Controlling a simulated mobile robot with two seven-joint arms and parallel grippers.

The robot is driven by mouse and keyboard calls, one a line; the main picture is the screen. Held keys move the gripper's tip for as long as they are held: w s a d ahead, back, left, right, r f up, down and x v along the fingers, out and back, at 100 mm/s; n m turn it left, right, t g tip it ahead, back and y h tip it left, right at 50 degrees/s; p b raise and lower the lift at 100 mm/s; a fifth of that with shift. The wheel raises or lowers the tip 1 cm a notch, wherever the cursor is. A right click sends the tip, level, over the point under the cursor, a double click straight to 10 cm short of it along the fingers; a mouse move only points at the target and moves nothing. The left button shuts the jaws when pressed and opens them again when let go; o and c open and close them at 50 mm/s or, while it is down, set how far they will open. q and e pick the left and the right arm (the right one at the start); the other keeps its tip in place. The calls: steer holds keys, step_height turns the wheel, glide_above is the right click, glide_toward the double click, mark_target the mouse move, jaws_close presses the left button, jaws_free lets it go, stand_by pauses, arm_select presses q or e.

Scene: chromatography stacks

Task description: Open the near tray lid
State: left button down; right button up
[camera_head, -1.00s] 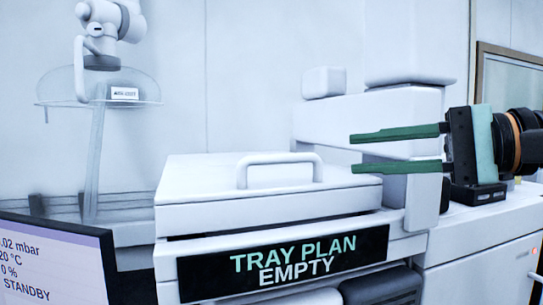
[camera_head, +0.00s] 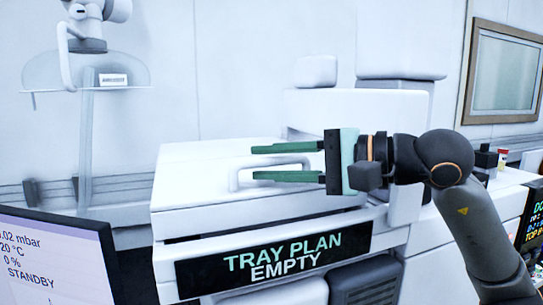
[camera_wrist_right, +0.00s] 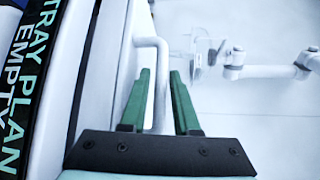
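The near tray lid (camera_head: 190,185) is a flat white cover lying closed on the unit above the "TRAY PLAN EMPTY" sign (camera_head: 275,260). Its white bar handle (camera_head: 234,178) stands up from the top. My right gripper (camera_head: 253,162) reaches in from the right with two green fingers, one above the other in the head view, at the handle. In the right wrist view the handle (camera_wrist_right: 163,58) runs between the fingers of the open gripper (camera_wrist_right: 160,72), with gaps beside it. I cannot tell how deep the bar sits between them. My left gripper is out of view.
A screen (camera_head: 50,255) reading STANDBY stands at the lower left. White housings (camera_head: 400,90) rise behind the lid. A clear bowl-shaped fitting (camera_head: 75,72) hangs at the upper left. A bench with small items lies at the right.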

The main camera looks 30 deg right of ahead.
jaws_close()
stand_by(1.4)
